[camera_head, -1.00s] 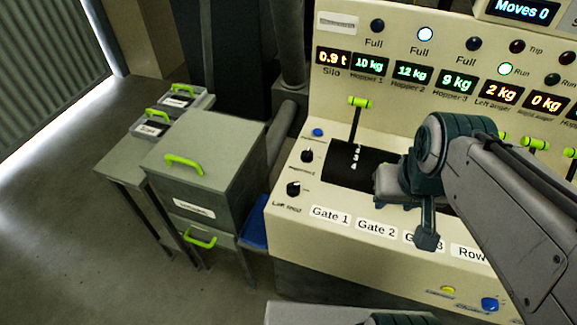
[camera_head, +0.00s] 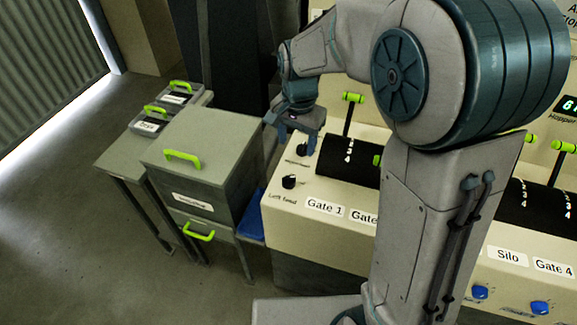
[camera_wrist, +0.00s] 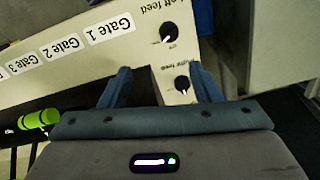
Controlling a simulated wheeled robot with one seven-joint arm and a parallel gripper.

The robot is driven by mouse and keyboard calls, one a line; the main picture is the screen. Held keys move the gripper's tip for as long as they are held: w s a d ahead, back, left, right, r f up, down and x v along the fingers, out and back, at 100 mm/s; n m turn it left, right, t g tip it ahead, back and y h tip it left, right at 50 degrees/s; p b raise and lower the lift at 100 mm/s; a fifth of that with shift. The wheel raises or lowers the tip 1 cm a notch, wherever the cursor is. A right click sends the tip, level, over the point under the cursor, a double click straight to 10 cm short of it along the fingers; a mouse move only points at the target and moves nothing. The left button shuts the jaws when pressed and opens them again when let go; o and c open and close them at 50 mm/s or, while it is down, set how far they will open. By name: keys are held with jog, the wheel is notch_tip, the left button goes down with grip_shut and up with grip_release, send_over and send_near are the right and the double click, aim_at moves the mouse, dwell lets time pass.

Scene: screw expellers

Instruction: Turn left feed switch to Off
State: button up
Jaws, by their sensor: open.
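The left feed switch (camera_head: 289,182) is a black rotary knob with a white pointer mark, on the cream panel's left end above its "Left feed" label. It also shows at the top of the wrist view (camera_wrist: 167,32), upside down; its small position label is too small to read. A second black knob (camera_head: 304,148) stands behind it, and in the wrist view (camera_wrist: 182,84) it lies between my fingers. My gripper (camera_head: 297,132) is open and empty, pointing down above the panel near the second knob. In the wrist view its fingers (camera_wrist: 161,80) are spread apart, short of the left feed switch.
A gate lever with a green handle (camera_head: 352,97) stands right of the knobs. Gate labels (camera_head: 325,208) run along the panel front. A grey cabinet (camera_head: 205,150) with green handles stands left of the panel. My arm hides much of the panel.

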aim_at(289, 177)
jog(key=shift+m, duration=0.4)
jog(key=f, duration=0.5)
jog(key=w+a+f+p, duration=0.1)
jog(key=f, duration=0.4)
jog(key=f+p, duration=0.1)
jog(key=f, duration=0.4)
jog(key=shift+w+a+f, duration=0.2)
jog(key=shift+a, duration=0.2)
jog(key=c, duration=1)
